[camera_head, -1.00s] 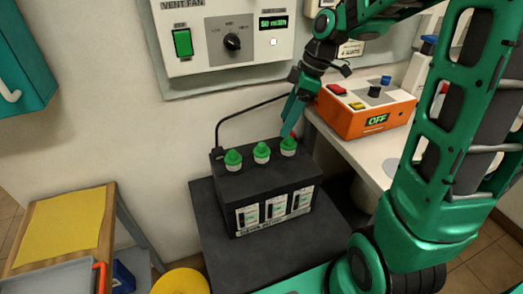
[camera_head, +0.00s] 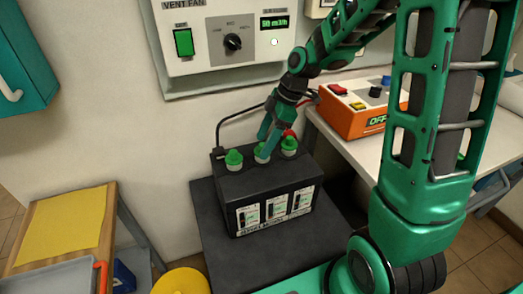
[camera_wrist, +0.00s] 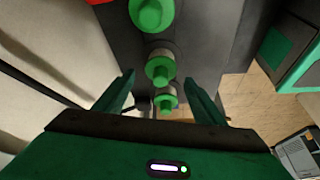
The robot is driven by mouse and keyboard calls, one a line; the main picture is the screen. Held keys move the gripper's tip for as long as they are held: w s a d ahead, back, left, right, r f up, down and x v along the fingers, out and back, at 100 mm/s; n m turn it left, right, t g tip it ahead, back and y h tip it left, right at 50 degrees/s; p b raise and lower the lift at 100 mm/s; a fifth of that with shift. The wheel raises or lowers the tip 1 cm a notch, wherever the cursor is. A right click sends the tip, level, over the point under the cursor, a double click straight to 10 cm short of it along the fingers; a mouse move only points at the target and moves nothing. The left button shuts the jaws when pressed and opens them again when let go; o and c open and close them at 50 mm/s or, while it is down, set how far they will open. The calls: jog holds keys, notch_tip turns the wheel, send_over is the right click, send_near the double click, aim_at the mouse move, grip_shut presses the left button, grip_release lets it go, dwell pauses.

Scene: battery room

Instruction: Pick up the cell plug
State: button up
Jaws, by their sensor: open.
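Three green cell plugs stand in a row on top of the black battery (camera_head: 265,186): the left plug (camera_head: 233,160), the middle plug (camera_head: 261,153) and the right plug (camera_head: 288,146). My gripper (camera_head: 265,138) is open and empty, over the middle plug and partly in front of it. In the wrist view, the plugs show in a line as an upper plug (camera_wrist: 152,12), a middle plug (camera_wrist: 160,68) and a lower plug (camera_wrist: 167,100). The middle one appears between my fingertips (camera_wrist: 159,79). I cannot tell how far above it they are.
A black cable (camera_head: 232,123) runs up from the battery's left back. The orange box reading OFF (camera_head: 355,122) sits on the white table at right. The vent fan panel (camera_head: 215,70) is on the wall behind. A wooden stand with yellow cloth (camera_head: 62,226) is at left.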

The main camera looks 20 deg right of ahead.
jog(key=shift+x, duration=0.95)
jog(key=c, duration=1.1)
